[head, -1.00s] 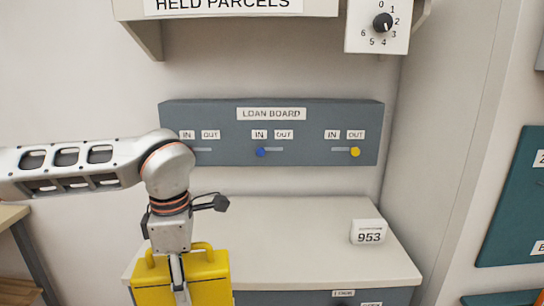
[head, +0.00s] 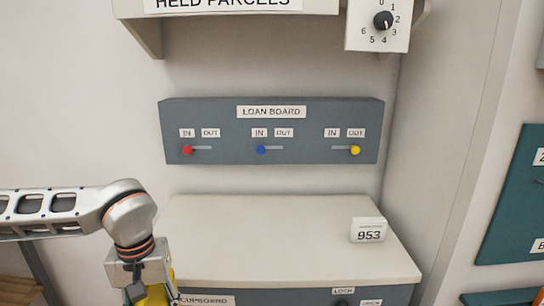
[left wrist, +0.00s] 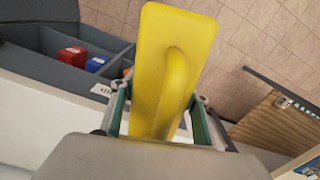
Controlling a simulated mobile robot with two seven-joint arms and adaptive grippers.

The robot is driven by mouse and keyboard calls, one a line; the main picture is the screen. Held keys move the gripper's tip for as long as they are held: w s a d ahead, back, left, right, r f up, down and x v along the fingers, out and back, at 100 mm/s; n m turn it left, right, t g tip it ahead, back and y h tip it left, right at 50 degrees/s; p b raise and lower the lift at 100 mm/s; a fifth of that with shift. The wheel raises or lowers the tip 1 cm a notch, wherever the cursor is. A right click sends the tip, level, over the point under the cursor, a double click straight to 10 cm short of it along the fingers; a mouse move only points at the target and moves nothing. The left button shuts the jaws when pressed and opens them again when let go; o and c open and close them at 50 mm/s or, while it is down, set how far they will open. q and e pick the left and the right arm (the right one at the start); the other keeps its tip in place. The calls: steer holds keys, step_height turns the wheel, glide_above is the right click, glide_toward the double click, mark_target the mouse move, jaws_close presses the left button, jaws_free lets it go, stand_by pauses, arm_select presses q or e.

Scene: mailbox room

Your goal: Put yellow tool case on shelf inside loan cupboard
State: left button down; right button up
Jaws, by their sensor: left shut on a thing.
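The yellow tool case (left wrist: 178,50) is held by its handle in my left gripper (left wrist: 160,118), which is shut on it in the left wrist view. In the head view only a small yellow part of the case (head: 155,296) shows at the bottom edge, beside and below my left wrist. The loan cupboard (head: 270,299) is a grey-blue unit under a pale top, with a "CUPBOARD" label and a lock label on its front. Its shelf cannot be made out in the head view. My right gripper is not in view.
The pale counter top (head: 270,240) is clear except for a "953" sign (head: 368,230). The loan board (head: 270,132) hangs behind it with red, blue and yellow sliders. The left wrist view shows a grey-blue compartment (left wrist: 35,55) with red and blue things, and a brown slatted piece (left wrist: 275,120).

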arm_select(q)
steer(key=shift+s+a+f+m, duration=0.1)
steer(key=shift+a+f+m, duration=0.1)
steer(key=shift+m, duration=0.4)
steer(key=shift+s+a+f+m, duration=0.1)
steer(key=shift+a+f+m, duration=0.05)
steer(key=shift+m, duration=0.45)
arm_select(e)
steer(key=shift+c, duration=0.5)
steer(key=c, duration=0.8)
arm_select(q)
steer(key=shift+d, duration=0.2)
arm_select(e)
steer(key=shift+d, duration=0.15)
